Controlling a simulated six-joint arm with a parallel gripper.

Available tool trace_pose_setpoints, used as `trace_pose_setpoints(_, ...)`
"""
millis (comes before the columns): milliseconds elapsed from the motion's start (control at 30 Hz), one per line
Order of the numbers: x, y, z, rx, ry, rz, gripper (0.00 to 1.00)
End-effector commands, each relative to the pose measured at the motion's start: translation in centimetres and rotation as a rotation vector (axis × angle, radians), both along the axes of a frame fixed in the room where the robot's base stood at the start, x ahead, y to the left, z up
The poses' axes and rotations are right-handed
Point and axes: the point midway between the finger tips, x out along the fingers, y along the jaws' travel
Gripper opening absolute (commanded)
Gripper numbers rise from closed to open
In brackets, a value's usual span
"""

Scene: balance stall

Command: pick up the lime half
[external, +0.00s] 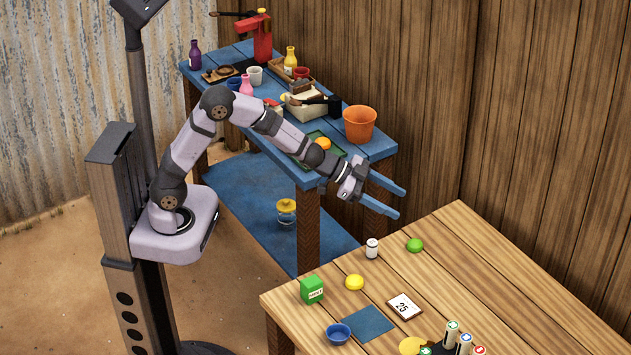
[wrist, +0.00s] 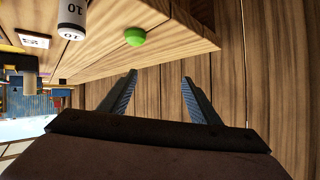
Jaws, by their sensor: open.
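The lime half (external: 415,245) is a small bright green round thing on the wooden table, near its back edge. It also shows in the wrist view (wrist: 135,36), at the top just left of centre, beyond the fingertips. My gripper (external: 399,202) is open and empty, in the air above and behind the table's back edge, apart from the lime half. Its two blue fingers (wrist: 159,76) are spread in the wrist view with nothing between them.
A white canister (external: 372,248) marked 10 stands left of the lime half. A yellow round thing (external: 354,282), a green box (external: 312,289), a card marked 25 (external: 404,306) and a blue bowl (external: 338,333) are farther off. A blue bench with an orange pot (external: 360,124) stands behind.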

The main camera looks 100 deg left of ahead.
Motion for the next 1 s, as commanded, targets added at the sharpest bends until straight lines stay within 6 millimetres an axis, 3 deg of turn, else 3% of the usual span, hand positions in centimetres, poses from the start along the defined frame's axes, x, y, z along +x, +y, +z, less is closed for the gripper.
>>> trace_pose_setpoints(33, 1.2, 0.7, -2.2, -0.016, -0.051, -0.047, 0.57)
trace_pose_setpoints(167, 2.7, 0.7, -4.0, -0.074, -0.16, -0.208, 0.57)
trace_pose_setpoints(400, 1.4, 0.1, -7.3, -0.188, -0.228, -0.445, 0.57)
trace_pose_setpoints(700, 0.3, -0.3, -8.2, -0.236, -0.231, -0.532, 0.57)
trace_pose_setpoints(1000, 1.9, -1.4, -8.6, -0.235, -0.231, -0.532, 0.57)
